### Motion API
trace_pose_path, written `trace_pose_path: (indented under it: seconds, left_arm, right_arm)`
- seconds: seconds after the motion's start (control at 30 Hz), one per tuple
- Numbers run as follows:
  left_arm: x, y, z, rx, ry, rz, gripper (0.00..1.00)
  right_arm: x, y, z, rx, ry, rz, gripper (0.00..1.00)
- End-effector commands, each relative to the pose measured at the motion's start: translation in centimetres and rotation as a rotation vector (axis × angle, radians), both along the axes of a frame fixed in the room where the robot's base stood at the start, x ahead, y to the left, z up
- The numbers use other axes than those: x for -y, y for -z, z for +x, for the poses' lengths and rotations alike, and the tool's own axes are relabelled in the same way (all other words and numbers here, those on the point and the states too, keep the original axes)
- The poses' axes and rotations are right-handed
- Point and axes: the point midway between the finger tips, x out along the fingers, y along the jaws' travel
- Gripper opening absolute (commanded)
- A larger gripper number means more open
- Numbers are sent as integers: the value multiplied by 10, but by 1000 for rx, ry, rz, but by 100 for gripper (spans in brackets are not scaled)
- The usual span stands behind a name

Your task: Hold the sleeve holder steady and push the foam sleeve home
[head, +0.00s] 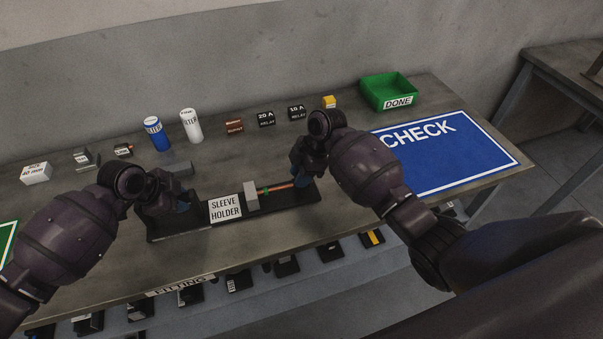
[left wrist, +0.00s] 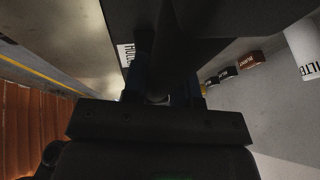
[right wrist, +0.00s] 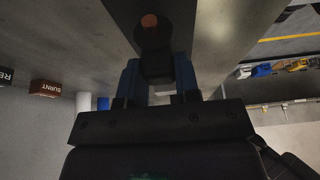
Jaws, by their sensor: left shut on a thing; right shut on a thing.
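The black sleeve holder (head: 285,208) lies on the bench, with a white SLEEVE HOLDER label (head: 225,208) and a grey upright block (head: 251,196). A copper pipe (head: 280,188) with a green band (head: 265,191) runs from the block towards my right gripper. My left gripper (head: 180,206) is shut on the holder's left end; its fingers also show in the left wrist view (left wrist: 166,92), around a dark part. My right gripper (head: 303,180) is shut on the dark foam sleeve (right wrist: 155,64), in line with the pipe. In the right wrist view a copper-coloured round end (right wrist: 149,21) shows at the sleeve. The sleeve's seating depth is hidden.
Behind the holder stand a blue can (head: 156,134), a white can (head: 191,126) and several small labelled blocks. A green DONE bin (head: 389,92) and a blue CHECK mat (head: 470,160) are at the right. Several parts lie below the bench's front edge.

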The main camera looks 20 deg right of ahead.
Motion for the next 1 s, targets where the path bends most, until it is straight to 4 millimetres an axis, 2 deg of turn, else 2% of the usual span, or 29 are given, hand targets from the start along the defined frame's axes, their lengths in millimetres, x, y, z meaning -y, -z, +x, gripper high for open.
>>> trace_pose_path:
  seconds: [0.03, 0.2, 0.3, 0.4, 0.67, 0.7, 0.87, 1.0]
  left_arm:
    - [0, 8, -5, -15, -1, 5, 0]
    - [0, 8, -5, -15, 0, 5, 0]
    - [0, 8, -5, -15, 0, 5, 0]
    - [0, 8, -5, -15, 0, 4, 0]
    - [1, 8, -5, -15, 0, 3, 0]
    - [1, 8, -5, -15, 0, 3, 0]
    - [1, 8, -5, -15, 0, 3, 0]
    - [1, 8, -5, -15, -1, 2, 0]
  right_arm:
    - [-11, 1, 0, 0, -4, 4, 0]
    - [-49, 0, 1, 0, -7, 5, 0]
    - [-65, 1, 1, -2, -6, 5, 0]
    - [-73, 1, 2, -1, -5, 6, 0]
    - [-75, 1, 1, -1, -5, 8, 0]
    - [-75, 1, 1, -1, -6, 9, 33]
    - [-74, 1, 2, 0, -4, 7, 55]
    - [-72, 1, 2, -1, -4, 5, 55]
